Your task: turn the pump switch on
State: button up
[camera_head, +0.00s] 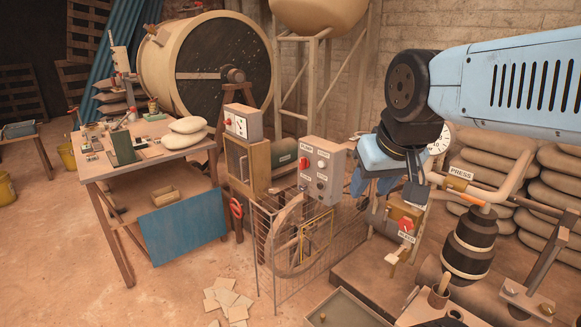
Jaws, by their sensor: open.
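A grey control box (321,170) stands beyond the wire cage, left of my gripper. It carries a label that seems to read PUMP (306,148), with a red switch knob (303,163) below it. More small labels and knobs sit on the same face. The position of the red knob is too small to tell. My gripper (397,198) hangs from my arm to the right of the box, in front of the press area. The far finger is partly hidden.
A wire cage (265,250) surrounds a large wheel (293,240) below the box. A second box with a gauge and red knob (241,122) stands left. Another box with a red knob (405,224) sits below my gripper.

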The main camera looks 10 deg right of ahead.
aim_at(304, 162)
jog(key=k, duration=1.25)
jog(key=u, duration=0.35)
jog(key=i, duration=1.7)
jog(key=z, duration=0.55)
